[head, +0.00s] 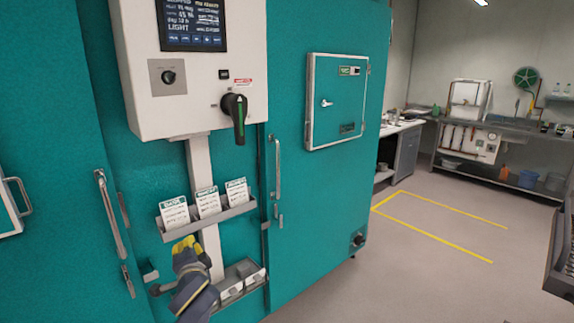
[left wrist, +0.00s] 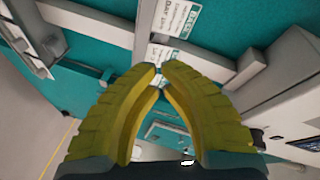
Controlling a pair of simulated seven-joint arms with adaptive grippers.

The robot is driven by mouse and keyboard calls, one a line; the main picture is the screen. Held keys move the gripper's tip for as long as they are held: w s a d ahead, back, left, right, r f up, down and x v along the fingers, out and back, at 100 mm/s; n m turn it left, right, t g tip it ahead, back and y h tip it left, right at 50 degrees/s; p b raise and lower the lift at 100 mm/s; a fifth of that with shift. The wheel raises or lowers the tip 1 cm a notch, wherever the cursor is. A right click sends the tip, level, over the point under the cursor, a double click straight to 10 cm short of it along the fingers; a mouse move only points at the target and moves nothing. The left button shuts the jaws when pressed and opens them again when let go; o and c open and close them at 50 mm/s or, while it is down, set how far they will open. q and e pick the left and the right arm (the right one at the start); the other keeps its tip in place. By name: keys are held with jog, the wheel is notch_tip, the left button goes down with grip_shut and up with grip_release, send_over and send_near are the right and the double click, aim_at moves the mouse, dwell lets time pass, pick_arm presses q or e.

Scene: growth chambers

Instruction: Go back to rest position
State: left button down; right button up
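My left gripper (head: 184,244) has yellow fingers and is in front of the teal growth chamber, just below the rack of cards (head: 208,216). In the left wrist view its fingertips (left wrist: 160,66) come together with only a thin gap and nothing is seen between them. White cards with green headings (left wrist: 170,52) show beyond the fingertips, apart from them as far as I can tell. My right gripper is not in view.
A control box (head: 190,60) with a screen and a black-green rotary handle (head: 235,112) is above the cards. A lower tray (head: 240,285) and door handles (head: 110,212) stick out nearby. Open floor with yellow lines (head: 445,212) is at right, before a bench (head: 500,180).

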pick_arm(q)
jog(key=s+a+f+g+h, duration=0.1)
jog(key=s+f+g, duration=0.1)
jog(key=s+f, duration=0.8)
jog(key=s+a+f+g, duration=0.2)
jog(key=s+f, duration=0.7)
jog(key=s, duration=0.1)
jog(key=s+f+n+g, duration=0.15)
jog(key=s+f, duration=0.25)
jog(key=s, duration=0.6)
jog(key=s+f+g, duration=0.2)
jog(key=s+f, duration=0.1)
jog(key=s, duration=0.7)
jog(key=s+d+f+g+h, duration=0.2)
jog(key=d+f, duration=0.1)
jog(key=f, duration=1.4)
jog(key=s+d+f+g+h, duration=0.1)
jog(key=s+d+f+h, duration=0.1)
jog(key=f, duration=1.4)
jog(key=s+f+n+g+h, duration=0.1)
jog(key=s+f+n+g, duration=0.2)
jog(key=s+f, duration=1.6)
jog(key=shift+s, duration=0.8)
jog(key=c, duration=2.1)
grip_release()
jog(key=shift+f, duration=0.1)
